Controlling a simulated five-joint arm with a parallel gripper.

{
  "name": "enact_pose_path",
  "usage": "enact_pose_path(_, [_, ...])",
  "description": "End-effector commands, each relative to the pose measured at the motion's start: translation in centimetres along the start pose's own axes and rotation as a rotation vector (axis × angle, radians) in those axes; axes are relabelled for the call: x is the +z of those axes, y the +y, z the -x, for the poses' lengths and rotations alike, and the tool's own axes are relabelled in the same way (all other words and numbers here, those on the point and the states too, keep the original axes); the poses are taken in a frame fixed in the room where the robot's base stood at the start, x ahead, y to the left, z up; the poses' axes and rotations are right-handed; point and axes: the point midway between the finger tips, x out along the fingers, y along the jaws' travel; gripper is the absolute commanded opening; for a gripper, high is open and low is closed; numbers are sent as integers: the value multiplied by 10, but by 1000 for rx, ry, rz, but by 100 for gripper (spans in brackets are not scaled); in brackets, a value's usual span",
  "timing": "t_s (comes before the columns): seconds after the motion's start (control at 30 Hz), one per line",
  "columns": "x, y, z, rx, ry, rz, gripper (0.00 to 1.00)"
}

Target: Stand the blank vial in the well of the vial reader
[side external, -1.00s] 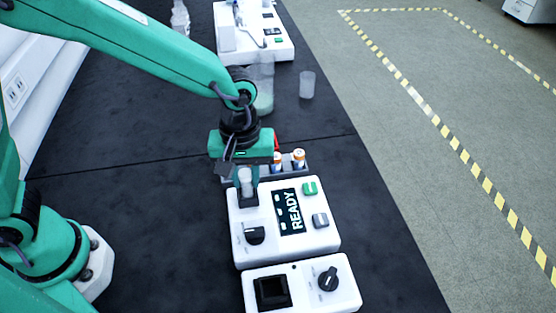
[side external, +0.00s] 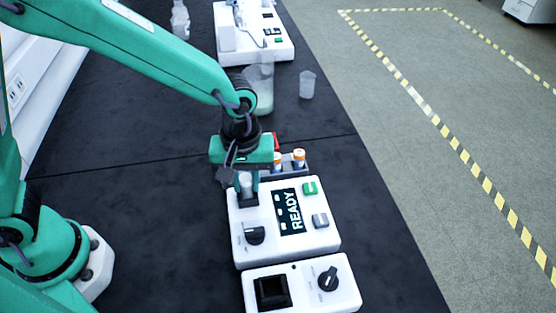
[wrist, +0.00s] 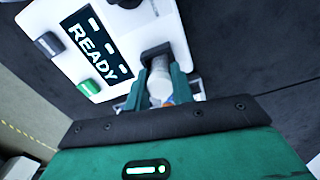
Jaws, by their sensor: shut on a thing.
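My gripper (side external: 247,184) is shut on the clear, pale blank vial (wrist: 160,90), which stands roughly upright between the green fingers. The vial is over the dark well (wrist: 157,52) at the edge of the white vial reader (side external: 323,236). Its lower end is at the well's mouth or inside it; the fingers and the angle hide how deep. The reader's display (side external: 289,211) reads READY. The reader also shows at the upper left of the wrist view (wrist: 118,20).
A grey rack (side external: 303,171) with orange-and-white vials stands just behind the reader, partly hidden by my gripper. A second white device (side external: 300,299) with a knob sits in front. A beaker (side external: 264,95), a small cup (side external: 307,85) and a white instrument (side external: 283,49) stand farther back.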

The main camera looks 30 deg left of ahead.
Motion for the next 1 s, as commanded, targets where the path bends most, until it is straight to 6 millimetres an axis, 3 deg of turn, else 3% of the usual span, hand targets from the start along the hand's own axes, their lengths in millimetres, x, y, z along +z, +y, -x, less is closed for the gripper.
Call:
enact_pose_path(0.6, [0, 0, -4, 0, 0, 0, 2])
enact_pose_path(0.63, [0, 0, -4, 0, 0, 0, 30])
enact_pose_path(0.73, [0, 0, -4, 0, 0, 0, 49])
enact_pose_path(1.0, [0, 0, -4, 0, 0, 0, 49])
